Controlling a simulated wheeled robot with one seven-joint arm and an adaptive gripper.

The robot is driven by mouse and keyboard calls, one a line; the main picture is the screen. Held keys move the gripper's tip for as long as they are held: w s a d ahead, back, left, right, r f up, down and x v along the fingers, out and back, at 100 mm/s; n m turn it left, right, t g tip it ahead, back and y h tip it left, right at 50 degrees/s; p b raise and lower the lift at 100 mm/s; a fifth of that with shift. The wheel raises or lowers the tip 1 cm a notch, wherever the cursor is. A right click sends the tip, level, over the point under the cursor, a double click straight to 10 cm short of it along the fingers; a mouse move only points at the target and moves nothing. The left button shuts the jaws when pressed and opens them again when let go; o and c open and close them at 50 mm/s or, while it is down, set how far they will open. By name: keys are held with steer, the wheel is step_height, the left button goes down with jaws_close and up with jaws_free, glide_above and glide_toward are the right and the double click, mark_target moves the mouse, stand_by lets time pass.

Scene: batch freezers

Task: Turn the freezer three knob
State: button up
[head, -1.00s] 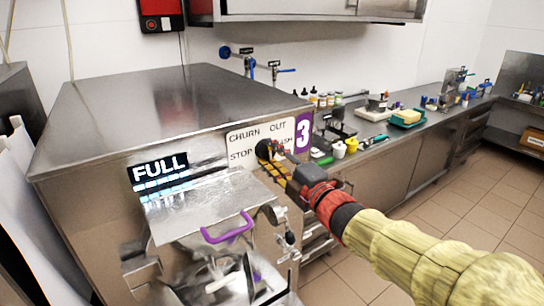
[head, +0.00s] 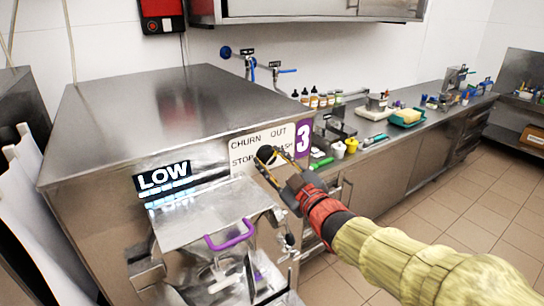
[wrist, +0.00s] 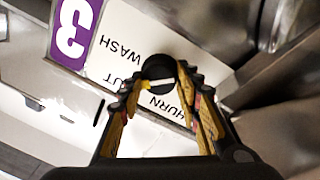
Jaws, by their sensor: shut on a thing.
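The freezer three knob (head: 266,155) is round and black, on the white label plate (head: 246,148) of the steel freezer with the purple "3" sign (head: 303,136). The plate reads CHURN, OUT, STOP and WASH. My gripper (head: 275,165) is shut on the knob. In the wrist view the fingertips of my gripper (wrist: 160,88) sit on either side of the knob (wrist: 158,68). A pale bar with a yellow end crosses the knob, the yellow end lying toward OUT. The display (head: 164,177) reads LOW. The fingers partly cover the lettering.
A purple handle (head: 230,236) and a steel hopper lid (head: 210,213) stick out below the knob. A counter (head: 390,146) with bottles, a green tray (head: 407,118) and yellow cups runs right. Tiled floor (head: 480,205) is free at the right.

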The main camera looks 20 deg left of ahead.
steer(key=m+p, duration=0.3)
steer(key=m, duration=0.2)
steer(key=shift+r+m+h, duration=0.15)
steer(key=shift+m+h, duration=0.15)
steer(key=shift+m+p, duration=1.05)
steer(key=shift+m, duration=0.25)
steer(key=o, duration=1.2)
steer(key=shift+c, duration=0.2)
steer(key=v, duration=1.2)
